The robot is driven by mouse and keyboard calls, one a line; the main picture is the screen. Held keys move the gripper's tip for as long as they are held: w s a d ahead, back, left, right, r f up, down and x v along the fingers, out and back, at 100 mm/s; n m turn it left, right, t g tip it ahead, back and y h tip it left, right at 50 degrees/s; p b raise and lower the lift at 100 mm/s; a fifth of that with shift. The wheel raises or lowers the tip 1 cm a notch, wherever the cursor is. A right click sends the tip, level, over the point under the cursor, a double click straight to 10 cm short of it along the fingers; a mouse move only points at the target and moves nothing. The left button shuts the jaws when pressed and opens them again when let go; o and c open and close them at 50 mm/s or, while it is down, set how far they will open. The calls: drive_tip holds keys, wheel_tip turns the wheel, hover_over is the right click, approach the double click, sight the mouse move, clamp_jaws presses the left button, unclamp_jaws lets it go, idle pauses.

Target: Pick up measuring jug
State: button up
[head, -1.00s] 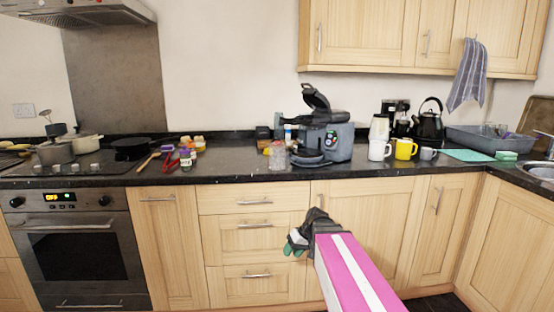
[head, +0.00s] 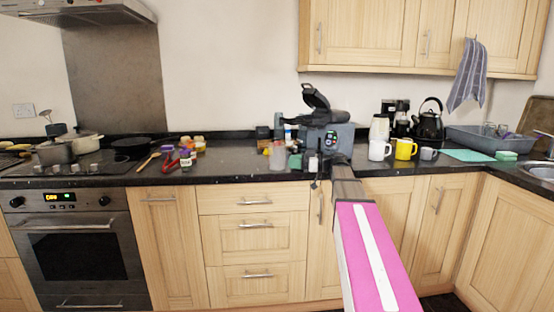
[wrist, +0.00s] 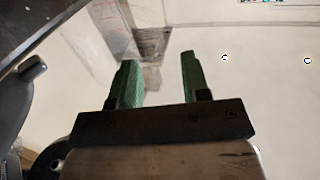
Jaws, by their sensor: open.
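A clear, pinkish jug-like container (head: 277,156), which looks like the measuring jug, stands upright on the dark counter, left of the grey appliance. My gripper (head: 302,161) is at counter height just right of the jug, in front of the appliance. In the wrist view my gripper (wrist: 158,75) is open, with two green finger pads apart and nothing clearly held between them. Faint see-through outlines show beyond the left finger there; I cannot tell if they are the jug.
A grey appliance with a raised black lid (head: 336,136) stands behind my gripper. Small jars and red-handled tongs (head: 171,164) lie to the left.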

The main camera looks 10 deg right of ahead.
sight(274, 160)
drive_tip(key=x, duration=0.8)
drive_tip(key=shift+w+a, duration=0.1)
drive_tip(key=shift+a, duration=0.05)
clamp_jaws()
